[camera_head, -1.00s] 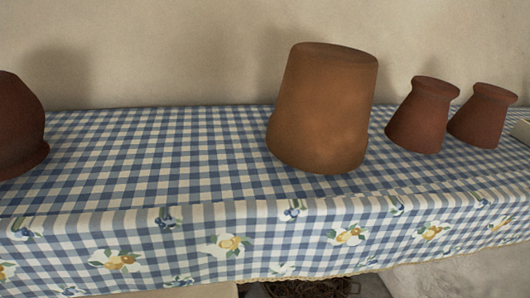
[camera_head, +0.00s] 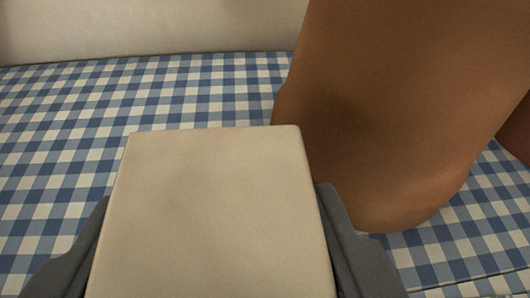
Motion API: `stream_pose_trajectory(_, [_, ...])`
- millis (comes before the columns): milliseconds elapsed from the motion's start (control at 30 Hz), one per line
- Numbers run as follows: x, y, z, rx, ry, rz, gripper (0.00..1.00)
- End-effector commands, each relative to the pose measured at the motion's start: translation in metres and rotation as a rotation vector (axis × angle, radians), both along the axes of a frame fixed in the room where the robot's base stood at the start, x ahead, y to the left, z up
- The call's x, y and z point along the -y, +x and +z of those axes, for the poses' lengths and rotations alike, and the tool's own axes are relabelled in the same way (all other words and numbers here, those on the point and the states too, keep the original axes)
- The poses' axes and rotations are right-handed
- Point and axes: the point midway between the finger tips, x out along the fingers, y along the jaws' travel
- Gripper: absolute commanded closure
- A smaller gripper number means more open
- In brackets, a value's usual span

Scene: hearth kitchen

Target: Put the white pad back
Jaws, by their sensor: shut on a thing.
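The white pad (camera_head: 212,215) is a cream-white, flat block with rounded edges in the lower middle of the view. My gripper (camera_head: 215,240) is shut on it, with one dark grey finger along its left side and the other along its right side. The pad is in front of the blue and white checked cloth (camera_head: 70,140) on the shelf. I cannot tell whether the pad touches the cloth. The cloth just below the pad is hidden.
A large orange-brown clay pot (camera_head: 410,100) stands close on the right, next to the pad's far right corner; I cannot tell if they touch. Part of another brown pot (camera_head: 517,130) shows at the right edge. The cloth to the left is clear up to the pale wall (camera_head: 150,25).

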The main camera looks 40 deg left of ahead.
Motion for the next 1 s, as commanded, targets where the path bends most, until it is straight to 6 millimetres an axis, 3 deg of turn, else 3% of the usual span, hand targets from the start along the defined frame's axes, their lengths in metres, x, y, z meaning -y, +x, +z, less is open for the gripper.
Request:
stream_pose_trajectory(200, [-0.009, 0.014, -0.001, -0.001, -0.001, 0.000, 0.78])
stream_pose_trajectory(733, [-0.009, 0.014, -0.035, 0.000, 0.000, 0.000, 0.78])
stream_pose_trajectory(1000, [-0.009, 0.015, -0.036, 0.001, -0.001, 0.000, 0.78])
